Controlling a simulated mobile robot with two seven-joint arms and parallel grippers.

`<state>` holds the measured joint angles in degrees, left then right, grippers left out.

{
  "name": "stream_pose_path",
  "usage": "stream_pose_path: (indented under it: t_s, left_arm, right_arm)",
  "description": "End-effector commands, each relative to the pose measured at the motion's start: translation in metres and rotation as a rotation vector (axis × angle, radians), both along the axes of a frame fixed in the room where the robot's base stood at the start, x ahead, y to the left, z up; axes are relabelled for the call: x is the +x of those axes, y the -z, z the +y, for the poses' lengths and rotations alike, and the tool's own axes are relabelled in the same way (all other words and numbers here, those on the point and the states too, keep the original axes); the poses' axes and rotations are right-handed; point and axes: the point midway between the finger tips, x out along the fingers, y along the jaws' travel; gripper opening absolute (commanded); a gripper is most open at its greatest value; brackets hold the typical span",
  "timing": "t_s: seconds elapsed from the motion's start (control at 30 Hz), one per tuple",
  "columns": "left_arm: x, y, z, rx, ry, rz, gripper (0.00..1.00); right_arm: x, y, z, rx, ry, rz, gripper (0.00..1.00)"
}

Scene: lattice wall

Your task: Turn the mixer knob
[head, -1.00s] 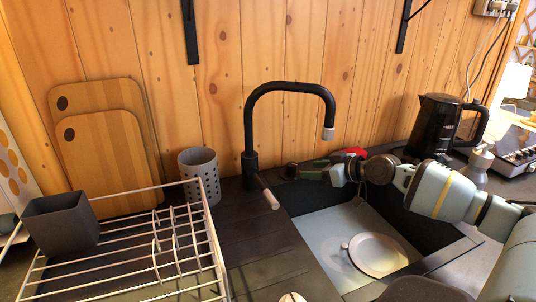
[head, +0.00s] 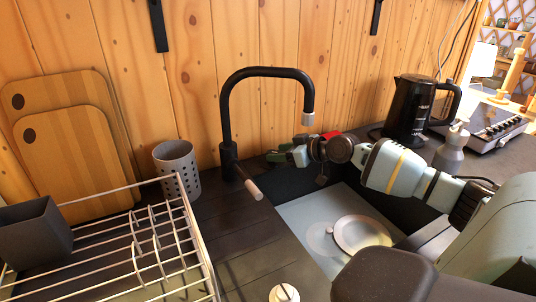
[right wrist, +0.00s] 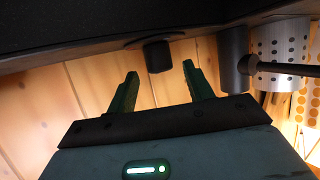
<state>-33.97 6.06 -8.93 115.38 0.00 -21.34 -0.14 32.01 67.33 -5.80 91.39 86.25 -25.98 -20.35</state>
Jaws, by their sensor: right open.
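A black tap (head: 228,160) with a tall bent spout stands behind the sink, and its side lever (head: 253,188) has a pale tip. My right gripper (head: 276,157) is just right of the tap's base, low over the back edge of the sink. In the right wrist view, its two green fingers (right wrist: 160,70) are apart, with a short black knob (right wrist: 157,56) on a round base between or just beyond their tips. I see no clear contact. The knob is hidden by the gripper in the head view. My left gripper is not in view.
The sink (head: 300,215) holds a round plate (head: 360,236). A wire dish rack (head: 140,262) and a perforated cup (head: 178,170) stand to the left. The wooden wall is close behind.

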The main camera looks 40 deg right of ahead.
Motion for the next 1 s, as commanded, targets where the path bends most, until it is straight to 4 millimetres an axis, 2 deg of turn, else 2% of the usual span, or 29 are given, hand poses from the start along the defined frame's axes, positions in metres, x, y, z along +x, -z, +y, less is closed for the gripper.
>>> stream_pose_path:
  t_s: [0.5, 0.9, 0.93, 1.0]
  left_arm:
    - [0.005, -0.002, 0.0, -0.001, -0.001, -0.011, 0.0]
    - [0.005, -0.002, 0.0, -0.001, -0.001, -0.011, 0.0]
    - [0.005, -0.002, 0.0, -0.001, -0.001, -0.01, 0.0]
    - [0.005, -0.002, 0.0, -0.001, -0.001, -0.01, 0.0]
  right_arm:
    - [0.039, 0.017, 0.009, 0.002, 0.0, 0.0, 0.52]
    - [0.043, 0.019, 0.01, 0.0, -0.001, 0.001, 0.52]
    - [0.043, 0.019, 0.01, 0.0, -0.001, 0.001, 0.5]
    - [0.043, 0.018, 0.01, 0.0, -0.001, 0.001, 0.41]
